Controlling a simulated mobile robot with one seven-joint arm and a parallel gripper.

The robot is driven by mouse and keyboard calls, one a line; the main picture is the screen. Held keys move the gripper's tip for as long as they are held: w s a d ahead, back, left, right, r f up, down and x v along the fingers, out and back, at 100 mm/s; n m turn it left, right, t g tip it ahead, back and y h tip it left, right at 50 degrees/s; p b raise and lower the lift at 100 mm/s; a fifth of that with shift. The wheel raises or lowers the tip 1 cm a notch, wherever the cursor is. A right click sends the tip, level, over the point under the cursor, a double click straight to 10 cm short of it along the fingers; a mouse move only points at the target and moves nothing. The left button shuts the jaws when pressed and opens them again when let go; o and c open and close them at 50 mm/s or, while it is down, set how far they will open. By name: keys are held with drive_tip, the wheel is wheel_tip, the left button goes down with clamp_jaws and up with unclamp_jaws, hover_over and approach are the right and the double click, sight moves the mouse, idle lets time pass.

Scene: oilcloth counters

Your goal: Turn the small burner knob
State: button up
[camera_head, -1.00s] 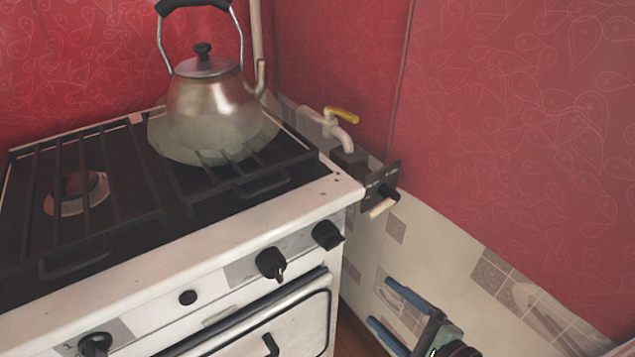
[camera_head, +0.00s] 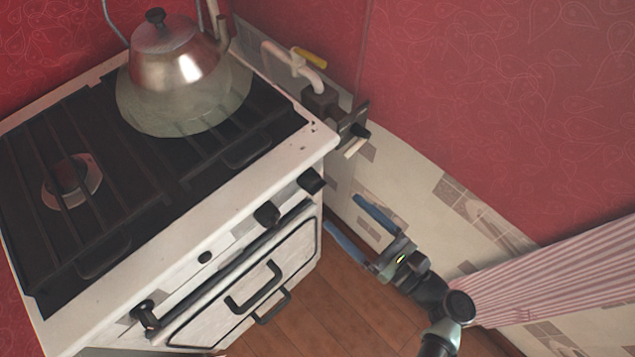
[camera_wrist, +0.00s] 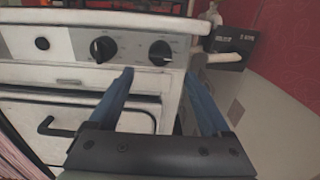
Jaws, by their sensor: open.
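The white stove has black knobs on its front panel. One knob is at the right end (camera_head: 311,180), one is beside it (camera_head: 267,214) and one is at the left (camera_head: 145,315). I cannot tell which is the small burner knob. The wrist view shows the right-end knob (camera_wrist: 161,50) and its neighbour (camera_wrist: 103,49) with thin white marks around them. My gripper (camera_head: 342,212) is open and empty, in front of and below the right-end knob. Its two blue fingers point toward the panel and appear apart from the knobs.
A metal kettle (camera_head: 171,68) stands on the back right of the stove. A yellow-handled tap (camera_head: 312,57) and a dark box (camera_head: 353,129) are at the wall on the right. Oven handles (camera_head: 254,287) stick out below the knobs. Wooden floor (camera_head: 330,300) is open in front.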

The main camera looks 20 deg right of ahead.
sight(318, 187)
drive_tip(key=x, duration=0.8)
drive_tip(key=shift+w+a, duration=0.1)
drive_tip(key=shift+w, duration=0.2)
clamp_jaws()
drive_tip(key=shift+f+b, duration=0.1)
drive_tip(key=shift+b, duration=0.2)
